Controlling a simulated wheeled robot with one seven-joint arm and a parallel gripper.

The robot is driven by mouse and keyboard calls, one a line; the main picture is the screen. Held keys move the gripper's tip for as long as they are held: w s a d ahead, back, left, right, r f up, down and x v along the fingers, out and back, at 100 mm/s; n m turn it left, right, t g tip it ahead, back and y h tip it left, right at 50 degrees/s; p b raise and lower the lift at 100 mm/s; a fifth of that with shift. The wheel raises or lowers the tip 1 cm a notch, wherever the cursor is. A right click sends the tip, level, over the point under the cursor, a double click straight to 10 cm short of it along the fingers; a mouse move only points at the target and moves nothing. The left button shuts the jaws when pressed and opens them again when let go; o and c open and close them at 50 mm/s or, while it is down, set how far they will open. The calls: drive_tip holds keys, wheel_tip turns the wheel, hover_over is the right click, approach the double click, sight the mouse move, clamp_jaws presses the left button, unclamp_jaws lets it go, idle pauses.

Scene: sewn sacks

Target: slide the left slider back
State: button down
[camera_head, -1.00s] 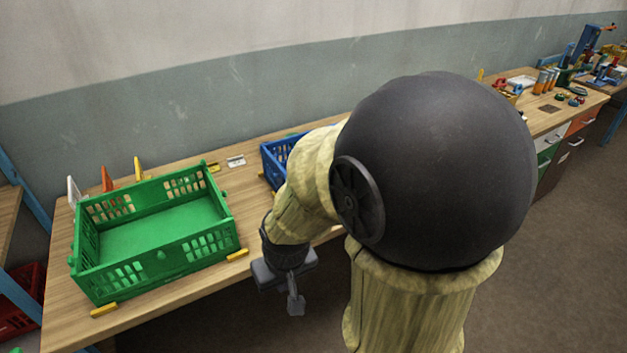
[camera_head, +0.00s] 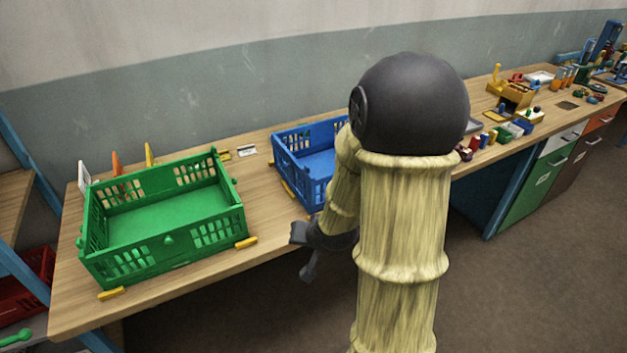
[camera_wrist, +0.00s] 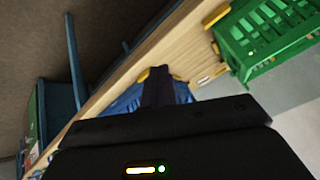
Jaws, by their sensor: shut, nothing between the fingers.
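I cannot make out a left slider for certain in either view. A small yellow fixture (camera_head: 513,92) with coloured parts stands far along the bench to the right, too small to read. My gripper (camera_head: 308,272) is low in front of the bench's front edge, near the blue crate, and far from that fixture. In the wrist view my gripper (camera_wrist: 165,85) has its dark fingers together, with nothing between them, in front of the blue crate.
A green crate (camera_head: 165,243) sits at the left of the wooden bench (camera_head: 75,295), and a blue crate (camera_head: 312,197) is right of it. Yellow corner blocks surround the green crate. Small coloured items line the right bench. Drawers (camera_head: 530,188) stand under it.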

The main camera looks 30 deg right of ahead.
sight(308, 170)
drive_tip(key=w+d+r+m+t+b, duration=0.2)
drive_tip(key=d+r+m+t, duration=0.1)
drive_tip(key=d+m+t, duration=0.7)
drive_tip(key=shift+w+d+r+m+t+y+b, duration=0.2)
drive_tip(key=shift+w+m+t+y+b, duration=0.15)
drive_tip(key=shift+m, duration=0.65)
drive_tip(key=shift+w, duration=0.1)
drive_tip(key=w+p, duration=0.1)
drive_tip(key=w, duration=0.3)
drive_tip(key=w+p, duration=0.1)
drive_tip(key=w, duration=0.8)
drive_tip(key=shift+w+a+p, duration=0.1)
drive_tip(key=shift+a+p, duration=0.2)
drive_tip(key=shift+p, duration=0.1)
drive_tip(key=shift+w, duration=0.4)
